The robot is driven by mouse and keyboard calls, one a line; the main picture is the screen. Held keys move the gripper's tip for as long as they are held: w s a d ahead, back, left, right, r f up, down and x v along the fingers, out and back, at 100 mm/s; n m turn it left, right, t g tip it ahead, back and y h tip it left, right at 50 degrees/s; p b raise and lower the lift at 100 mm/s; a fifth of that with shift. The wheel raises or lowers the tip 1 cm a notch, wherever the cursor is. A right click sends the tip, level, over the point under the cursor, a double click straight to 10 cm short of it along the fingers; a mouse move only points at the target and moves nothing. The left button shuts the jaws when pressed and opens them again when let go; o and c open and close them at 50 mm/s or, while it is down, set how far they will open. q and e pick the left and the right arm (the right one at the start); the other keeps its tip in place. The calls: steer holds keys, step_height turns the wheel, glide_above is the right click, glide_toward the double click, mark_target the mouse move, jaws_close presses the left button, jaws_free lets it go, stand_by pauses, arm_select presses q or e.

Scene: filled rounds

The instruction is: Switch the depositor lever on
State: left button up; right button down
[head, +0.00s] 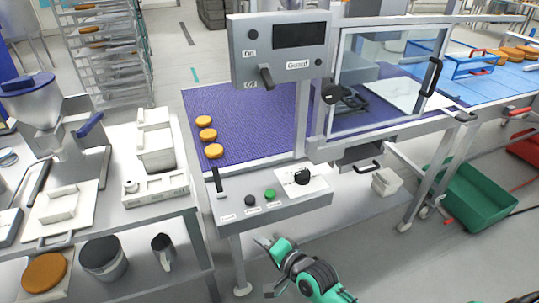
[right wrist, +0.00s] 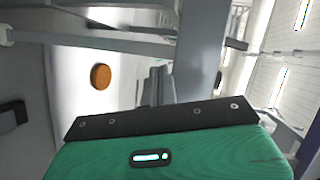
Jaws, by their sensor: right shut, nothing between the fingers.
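A black lever (head: 266,78) sticks out of the lower front of the grey control box (head: 278,48) above the purple belt. The lever sits low, beside the lower label, which seems to read Off; the On label is above it. My right gripper (head: 266,243) is shut and empty, low in front of the belt's front panel, well below the lever and apart from it. In the right wrist view its grey fingers (right wrist: 155,86) show close together above my green wrist housing. The lever cannot be made out in that view. My left gripper is not in view.
A front panel (head: 270,205) with knobs and a green button lies between gripper and belt. Orange rounds (head: 207,135) sit on the purple belt (head: 250,120). A clear guard (head: 385,80) stands right of the box. A bench with a hopper (head: 35,100) is left.

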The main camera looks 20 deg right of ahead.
mark_target(266, 77)
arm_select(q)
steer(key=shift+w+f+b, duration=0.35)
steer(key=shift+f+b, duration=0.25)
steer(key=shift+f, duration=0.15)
arm_select(e)
steer(key=w+d+r+m+t+h, duration=0.2)
steer(key=r+m+t, duration=0.4)
steer(key=r+m, duration=0.6)
steer(key=w+d+r+m+t+h, duration=0.3)
steer(key=r+m+t, duration=0.4)
steer(key=r+m, duration=0.6)
steer(key=shift+w+d, duration=0.75)
steer(key=shift+w, duration=0.25)
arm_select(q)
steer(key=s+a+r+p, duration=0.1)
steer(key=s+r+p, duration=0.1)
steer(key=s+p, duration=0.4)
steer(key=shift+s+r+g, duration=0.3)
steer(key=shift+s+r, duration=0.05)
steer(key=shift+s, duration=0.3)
arm_select(e)
steer(key=w+r, duration=0.5)
steer(key=r, duration=0.5)
steer(key=shift+w+r, duration=0.15)
steer(key=shift+r, duration=0.05)
steer(key=shift+a, duration=0.1)
arm_select(q)
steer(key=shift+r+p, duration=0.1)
steer(key=shift+p, duration=0.25)
